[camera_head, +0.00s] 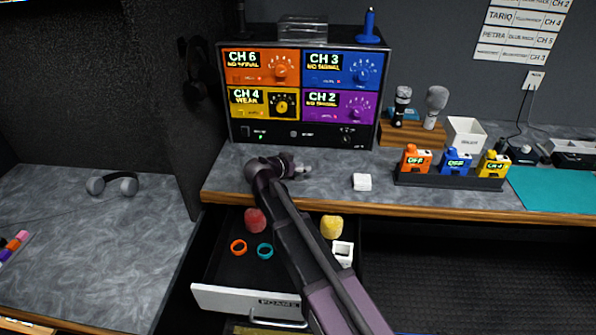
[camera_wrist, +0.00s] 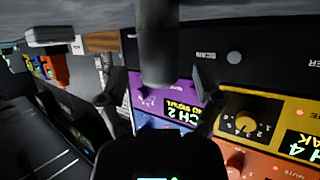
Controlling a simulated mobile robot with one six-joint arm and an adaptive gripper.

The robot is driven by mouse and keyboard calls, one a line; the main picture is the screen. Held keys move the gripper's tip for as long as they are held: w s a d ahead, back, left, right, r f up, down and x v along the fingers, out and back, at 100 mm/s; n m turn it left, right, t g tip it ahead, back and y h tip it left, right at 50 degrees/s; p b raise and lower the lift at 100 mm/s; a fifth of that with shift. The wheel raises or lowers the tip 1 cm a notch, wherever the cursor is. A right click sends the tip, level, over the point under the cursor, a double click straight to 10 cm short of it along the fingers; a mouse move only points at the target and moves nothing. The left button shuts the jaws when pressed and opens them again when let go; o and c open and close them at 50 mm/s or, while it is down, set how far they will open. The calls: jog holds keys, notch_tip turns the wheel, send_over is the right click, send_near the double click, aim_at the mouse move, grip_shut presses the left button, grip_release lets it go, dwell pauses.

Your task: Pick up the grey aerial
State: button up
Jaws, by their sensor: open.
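A dark grey cylinder, which looks like the grey aerial (camera_wrist: 156,45), hangs into the wrist view from the top edge, close to the camera. My gripper (camera_wrist: 158,92) is open, with one dark finger on each side of the cylinder and visible gaps between. In the head view my gripper (camera_head: 302,170) is low over the desk in front of the receiver rack. The aerial cannot be made out clearly there, as my wrist and fingers cover that spot.
The receiver rack (camera_head: 303,139) stands just behind my gripper, with a blue aerial (camera_head: 369,24) on top. A small white box (camera_head: 362,182) lies to the right on the desk. An open drawer (camera_head: 220,297) with foam pieces is below my arm. Colored packs stand in a dark tray (camera_head: 450,181).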

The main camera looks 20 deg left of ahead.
aim_at(299, 164)
jog(key=shift+c, duration=0.2)
jog(key=c, duration=1)
jog(key=shift+r, duration=0.15)
notch_tip(299, 164, up, 3)
jog(key=p, duration=0.3)
jog(key=shift+r+p, duration=0.2)
jog(key=shift+p, duration=0.15)
jog(key=s+d, duration=0.3)
jog(key=s, duration=0.4)
jog(key=s+d+r+p, duration=0.1)
jog(key=s+d, duration=0.2)
jog(key=s, duration=0.4)
jog(key=shift+s+d+r, duration=0.2)
jog(key=shift+s+d, duration=0.05)
jog(key=shift+d, duration=0.15)
